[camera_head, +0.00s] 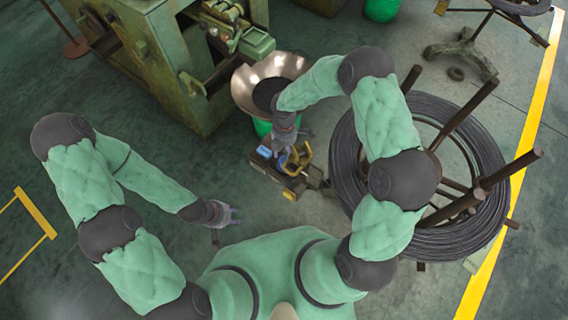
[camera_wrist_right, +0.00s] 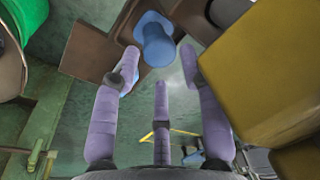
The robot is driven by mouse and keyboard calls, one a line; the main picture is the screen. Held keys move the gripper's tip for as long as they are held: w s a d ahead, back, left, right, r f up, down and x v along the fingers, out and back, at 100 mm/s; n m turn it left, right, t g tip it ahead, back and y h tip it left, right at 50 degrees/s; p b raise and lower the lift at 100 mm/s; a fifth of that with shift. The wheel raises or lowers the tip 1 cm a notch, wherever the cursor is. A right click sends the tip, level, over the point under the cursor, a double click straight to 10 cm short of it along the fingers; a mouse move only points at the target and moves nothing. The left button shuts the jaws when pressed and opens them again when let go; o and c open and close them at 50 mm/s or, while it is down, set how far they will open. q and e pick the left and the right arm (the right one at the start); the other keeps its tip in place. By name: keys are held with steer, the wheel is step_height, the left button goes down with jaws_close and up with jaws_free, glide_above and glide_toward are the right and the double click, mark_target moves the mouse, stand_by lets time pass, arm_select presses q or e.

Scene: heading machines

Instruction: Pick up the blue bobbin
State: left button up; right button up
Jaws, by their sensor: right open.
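The blue bobbin (camera_wrist_right: 156,43) shows at the top middle of the right wrist view, standing on a brown surface just beyond the fingertips. In the head view a small blue patch (camera_head: 264,152) beside my right gripper looks like it. My right gripper (camera_wrist_right: 160,64) has its purple fingers spread apart and empty, with the bobbin ahead of the gap. In the head view my right gripper (camera_head: 285,152) hangs over the small fixture and partly hides it. My left gripper (camera_head: 224,218) is over bare floor, its fingers spread and empty.
A yellow block (camera_wrist_right: 258,70) is close to the right finger. A metal bowl (camera_head: 243,88) on a green drum stands behind the fixture. A green machine (camera_head: 165,60) is at the back left. A large wire coil (camera_head: 345,170) stands at right. The floor at left is mostly free.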

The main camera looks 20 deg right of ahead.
mark_target(283, 158)
steer(key=f, duration=0.1)
steer(key=f+b, duration=0.1)
steer(key=f, duration=0.2)
steer(key=shift+s+a+f+b, duration=0.2)
steer(key=shift+s+b, duration=0.1)
steer(key=shift+b, duration=0.1)
jaws_close()
steer(key=shift+r, duration=0.15)
